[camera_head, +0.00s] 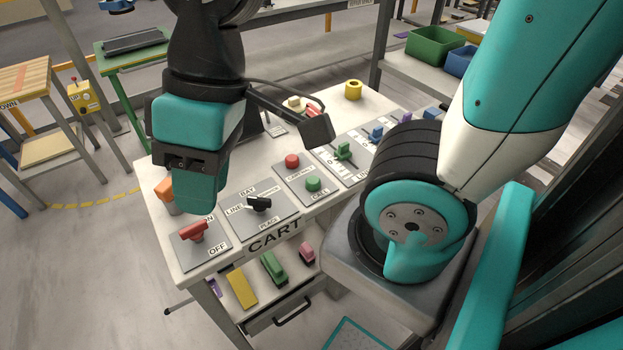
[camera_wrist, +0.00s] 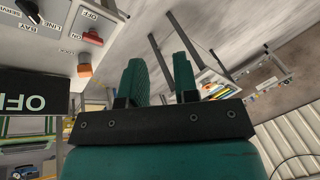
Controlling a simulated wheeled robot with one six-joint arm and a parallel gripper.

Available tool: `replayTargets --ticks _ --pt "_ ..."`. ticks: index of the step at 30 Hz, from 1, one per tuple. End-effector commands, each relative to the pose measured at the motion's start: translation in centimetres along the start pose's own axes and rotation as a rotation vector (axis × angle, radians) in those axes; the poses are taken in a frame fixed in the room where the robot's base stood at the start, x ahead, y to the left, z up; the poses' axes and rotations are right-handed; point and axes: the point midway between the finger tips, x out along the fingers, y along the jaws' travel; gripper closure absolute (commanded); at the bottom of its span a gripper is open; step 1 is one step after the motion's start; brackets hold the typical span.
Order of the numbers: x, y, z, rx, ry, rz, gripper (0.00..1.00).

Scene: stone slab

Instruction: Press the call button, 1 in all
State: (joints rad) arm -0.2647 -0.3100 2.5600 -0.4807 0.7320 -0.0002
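A plate (camera_head: 293,178) on the slanted white panel carries a red button (camera_head: 292,161) and, nearer the front edge, a green button (camera_head: 313,184). The label beside the green one appears to read CALL. My gripper (camera_head: 195,207) points down over the panel's left part, left of that plate and near the red ON/OFF switch. In the wrist view my gripper (camera_wrist: 160,75) shows two teal fingers apart, with nothing between them. The button plate cannot be made out in the wrist view.
A red switch (camera_head: 193,231), black selector (camera_head: 259,203), orange knob (camera_head: 165,188), green lever (camera_head: 343,151) and blue lever (camera_head: 376,133) stand close around. A yellow ring (camera_head: 353,90) sits at the back. The orange knob (camera_wrist: 84,70) also shows in the wrist view.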

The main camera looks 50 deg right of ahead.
Motion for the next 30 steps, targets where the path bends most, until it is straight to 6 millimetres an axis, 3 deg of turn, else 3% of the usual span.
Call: replayTargets --ticks 1,3,30 --pt "0.0 0.0 0.0 0.0 0.0 0.0 0.84" --pt "0.0 0.0 0.0 0.0 0.0 0.0 1.0" --pt "0.0 0.0 0.0 0.0 0.0 0.0 1.0"
